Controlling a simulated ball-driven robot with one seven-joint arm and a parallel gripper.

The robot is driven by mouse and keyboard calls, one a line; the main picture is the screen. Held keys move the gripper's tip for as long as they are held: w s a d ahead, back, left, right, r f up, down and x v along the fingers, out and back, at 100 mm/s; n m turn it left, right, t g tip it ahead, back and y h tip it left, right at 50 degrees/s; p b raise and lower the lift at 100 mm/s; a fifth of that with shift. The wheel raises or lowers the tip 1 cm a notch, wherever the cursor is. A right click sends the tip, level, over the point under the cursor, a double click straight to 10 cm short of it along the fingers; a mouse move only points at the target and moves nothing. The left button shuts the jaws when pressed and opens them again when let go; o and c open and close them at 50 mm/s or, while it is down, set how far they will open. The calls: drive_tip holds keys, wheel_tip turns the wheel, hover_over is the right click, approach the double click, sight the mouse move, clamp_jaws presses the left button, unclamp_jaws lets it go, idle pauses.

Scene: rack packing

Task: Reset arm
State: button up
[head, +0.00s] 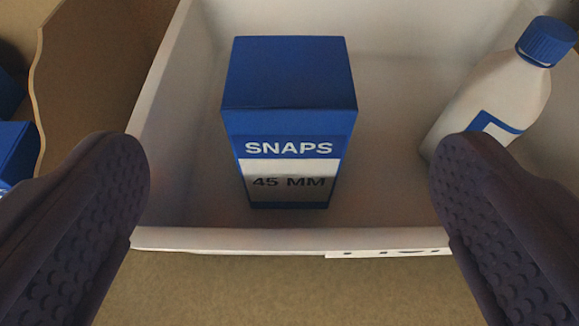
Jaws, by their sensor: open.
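My gripper (290,190) is open, with its two dark textured fingers spread wide at the left and right of the view. Nothing is between the fingertips. A blue box (290,85) labelled "SNAPS 45 MM" stands upright inside a white bin (190,238), beyond the gap between the fingers. I cannot tell the exact distance from the fingers to the box.
A brown divider (80,80) and blue items (14,148) are at the left. A tan surface (280,290) lies in front of the bin.

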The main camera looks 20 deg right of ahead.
drive_tip(key=w+a+r+n+t+y+b, duration=0.35)
drive_tip(key=w+a+y+b, duration=0.35)
drive_tip(key=b, duration=1)
drive_tip(key=s+r+n+h+b, duration=0.1)
drive_tip(key=s+r+b, duration=0.4)
drive_tip(key=b, duration=0.5)
drive_tip(key=shift+s+r+g+h+b, duration=0.15)
drive_tip(key=shift+r+g+h+b, duration=0.2)
drive_tip(key=shift+r, duration=0.4)
drive_tip(key=shift+a, duration=0.15)
